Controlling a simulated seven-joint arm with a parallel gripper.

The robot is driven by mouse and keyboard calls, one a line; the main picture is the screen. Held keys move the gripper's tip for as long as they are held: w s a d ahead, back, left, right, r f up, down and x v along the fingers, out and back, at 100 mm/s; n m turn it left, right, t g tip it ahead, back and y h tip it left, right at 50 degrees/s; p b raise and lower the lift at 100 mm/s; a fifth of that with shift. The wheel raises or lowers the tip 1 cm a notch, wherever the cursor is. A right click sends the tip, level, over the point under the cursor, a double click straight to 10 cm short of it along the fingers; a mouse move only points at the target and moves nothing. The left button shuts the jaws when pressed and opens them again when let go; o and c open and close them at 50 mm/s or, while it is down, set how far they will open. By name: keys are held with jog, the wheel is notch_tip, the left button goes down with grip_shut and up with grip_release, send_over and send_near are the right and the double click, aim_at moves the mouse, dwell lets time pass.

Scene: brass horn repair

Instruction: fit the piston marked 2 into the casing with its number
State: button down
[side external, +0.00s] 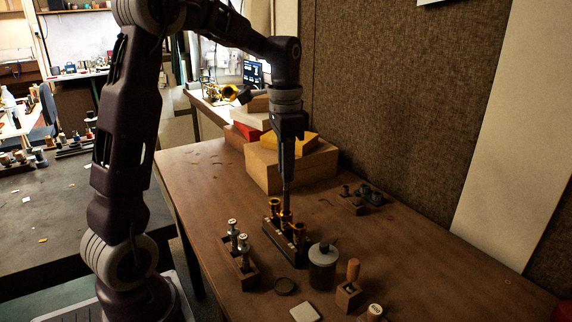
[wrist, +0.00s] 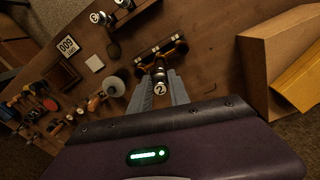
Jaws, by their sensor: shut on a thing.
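My gripper (wrist: 160,90) is shut on the piston marked 2 (wrist: 159,87), whose numbered cap faces the wrist camera between the fingers. In the side view my gripper (side external: 287,205) points straight down at the middle of the dark casing block (side external: 283,246), which carries a row of brass casings. The end casings (side external: 275,205) and (side external: 299,231) stand clear of the fingers. The piston's lower end lies over or in the middle casing; how deep it sits, I cannot tell. The casing block also shows in the wrist view (wrist: 148,52).
A grey-lidded jar (side external: 322,256) and a wooden-handled tool (side external: 352,270) are close on the right. A large wooden box (side external: 264,166) stands behind. The table's left side is mostly clear.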

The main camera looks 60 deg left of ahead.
aim_at(286, 209)
jog(key=shift+f, duration=3.85)
jog(key=c, duration=0.8)
grip_release()
jog(key=shift+c, duration=0.2)
jog(key=shift+r, duration=3.55)
